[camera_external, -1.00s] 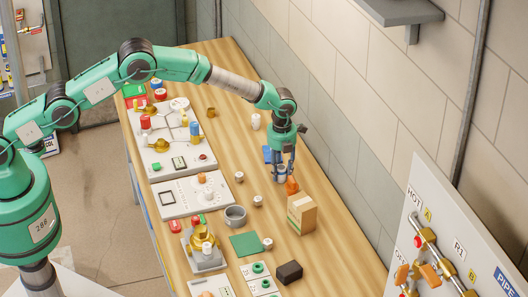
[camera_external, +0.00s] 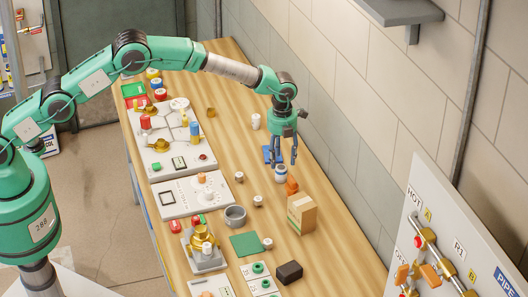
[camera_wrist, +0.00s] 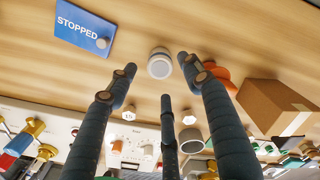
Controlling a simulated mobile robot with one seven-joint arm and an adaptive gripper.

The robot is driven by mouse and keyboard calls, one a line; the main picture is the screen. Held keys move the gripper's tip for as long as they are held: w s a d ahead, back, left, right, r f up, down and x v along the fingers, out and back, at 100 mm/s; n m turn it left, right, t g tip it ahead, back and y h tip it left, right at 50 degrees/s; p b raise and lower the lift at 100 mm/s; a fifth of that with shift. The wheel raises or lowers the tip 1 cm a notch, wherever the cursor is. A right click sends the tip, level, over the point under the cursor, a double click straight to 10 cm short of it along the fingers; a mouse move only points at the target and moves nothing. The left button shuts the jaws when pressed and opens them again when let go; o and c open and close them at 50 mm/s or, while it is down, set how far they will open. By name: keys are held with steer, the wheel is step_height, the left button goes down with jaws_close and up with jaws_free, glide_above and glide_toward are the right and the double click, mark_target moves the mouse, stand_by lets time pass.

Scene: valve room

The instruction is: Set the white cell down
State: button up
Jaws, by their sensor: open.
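The white cell (camera_external: 281,175), a short white cylinder with a bluish-grey band, stands on the wooden bench, apparently upright. In the wrist view the cell (camera_wrist: 160,65) shows its round grey-blue end, beyond the fingertips. My gripper (camera_external: 281,163) is open just above the cell, with its fingers spread and pointing down. In the wrist view my gripper (camera_wrist: 158,75) has nothing between its fingers. A small gap seems to separate the fingertips from the cell, though contact is hard to judge.
A blue STOPPED sign (camera_wrist: 84,30) lies beside the cell. An orange object (camera_external: 292,186) and a cardboard box (camera_external: 302,214) stand close in front. A grey cup (camera_external: 235,216) and panels (camera_external: 181,207) lie left. Another white cylinder (camera_external: 255,121) stands farther back.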

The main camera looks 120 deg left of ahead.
mark_target(281, 167)
step_height(281, 167, up, 6)
stand_by(0.4)
stand_by(0.5)
steer(key=shift+r, duration=0.1)
